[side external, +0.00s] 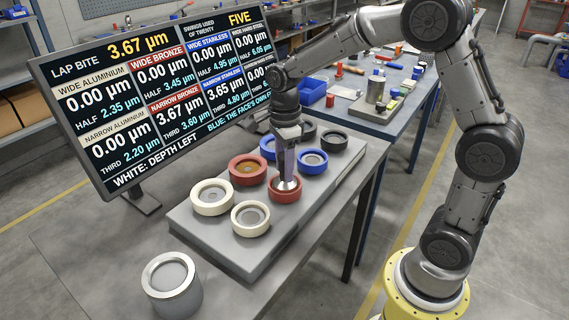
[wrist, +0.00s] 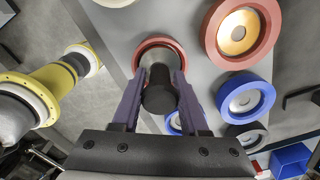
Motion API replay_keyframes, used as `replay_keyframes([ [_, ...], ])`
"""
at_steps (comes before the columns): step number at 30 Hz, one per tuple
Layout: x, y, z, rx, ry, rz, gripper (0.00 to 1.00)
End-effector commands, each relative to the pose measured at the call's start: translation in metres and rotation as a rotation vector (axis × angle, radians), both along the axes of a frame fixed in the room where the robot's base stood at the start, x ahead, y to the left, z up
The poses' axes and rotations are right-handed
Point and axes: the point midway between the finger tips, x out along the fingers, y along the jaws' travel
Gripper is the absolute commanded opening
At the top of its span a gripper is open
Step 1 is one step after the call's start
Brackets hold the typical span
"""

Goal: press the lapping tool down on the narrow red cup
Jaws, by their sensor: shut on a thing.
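The narrow red cup (side external: 285,196) stands on the grey slab, at its right-hand middle in the side view. My gripper (side external: 287,170) points down over it, shut on the lapping tool (side external: 288,184). The tool's flared silver foot is inside the cup's rim; whether it touches the cup's face is hidden. In the wrist view the tool's dark round end (wrist: 160,95) sits between the two fingers and covers part of the narrow red cup (wrist: 153,43). The wide red cup (side external: 247,169) stands apart, behind and to the left.
Two cream cups (side external: 211,198), two blue cups (side external: 313,162) and dark cups (side external: 334,141) share the slab (side external: 270,258). A grey metal pot (side external: 171,285) stands at the front left. The screen (side external: 170,85) reads lap bite 3.67, narrow bronze 3.67, five swings used.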

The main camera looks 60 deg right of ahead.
Motion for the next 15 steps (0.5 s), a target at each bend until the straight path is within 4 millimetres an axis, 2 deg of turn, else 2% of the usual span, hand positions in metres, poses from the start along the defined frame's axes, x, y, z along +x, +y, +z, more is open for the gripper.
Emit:
replay_keyframes([
  [8,0.000,0.000,-0.009,0.000,0.000,0.000,0.00],
  [15,0.001,0.000,0.010,0.000,-0.002,0.000,0.00],
])
